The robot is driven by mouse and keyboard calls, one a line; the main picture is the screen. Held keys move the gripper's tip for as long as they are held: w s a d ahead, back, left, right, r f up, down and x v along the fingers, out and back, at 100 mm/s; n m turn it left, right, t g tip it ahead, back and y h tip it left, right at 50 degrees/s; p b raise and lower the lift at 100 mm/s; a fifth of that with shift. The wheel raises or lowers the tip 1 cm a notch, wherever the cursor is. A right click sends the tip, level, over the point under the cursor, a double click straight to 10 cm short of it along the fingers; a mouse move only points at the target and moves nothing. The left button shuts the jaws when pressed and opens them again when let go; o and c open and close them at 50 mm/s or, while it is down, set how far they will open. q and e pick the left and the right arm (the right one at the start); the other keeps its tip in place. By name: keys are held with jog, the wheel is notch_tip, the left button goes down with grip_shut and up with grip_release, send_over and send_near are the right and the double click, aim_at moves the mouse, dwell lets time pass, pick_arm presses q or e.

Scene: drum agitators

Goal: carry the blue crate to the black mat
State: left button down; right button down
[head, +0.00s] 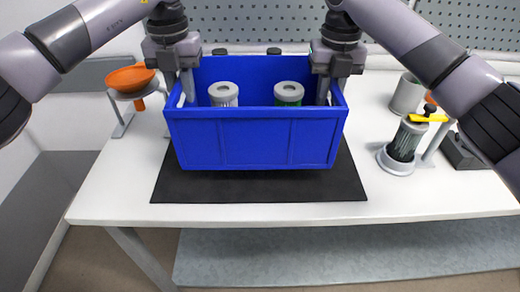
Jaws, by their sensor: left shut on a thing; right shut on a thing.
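The blue crate (254,142) is in the middle of the head view, over the black mat (258,189). Mat shows in front of it and at both sides; whether the crate touches the mat I cannot tell. Two cylinders with grey ring tops stand in the crate, a grey one (223,95) at left and a green one (288,95) at right. My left gripper (187,88) is shut on the crate's left end wall. My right gripper (324,90) is shut on its right end wall. Both point downward.
The white table (118,180) has free room left of the mat. An orange funnel (131,79) on a stand is at back left. At right are a dark cylinder (406,140) in a holder, a yellow part (428,118) and a grey cup (406,95). A pegboard (262,20) stands behind.

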pick_arm(q)
jog(key=shift+w+f, duration=0.3)
jog(key=shift+f, duration=0.1)
jog(key=shift+w+r, duration=0.1)
jog(key=shift+w, duration=0.15)
pick_arm(e)
jog(key=shift+w+d+f, duration=0.3)
jog(key=shift+w, duration=0.25)
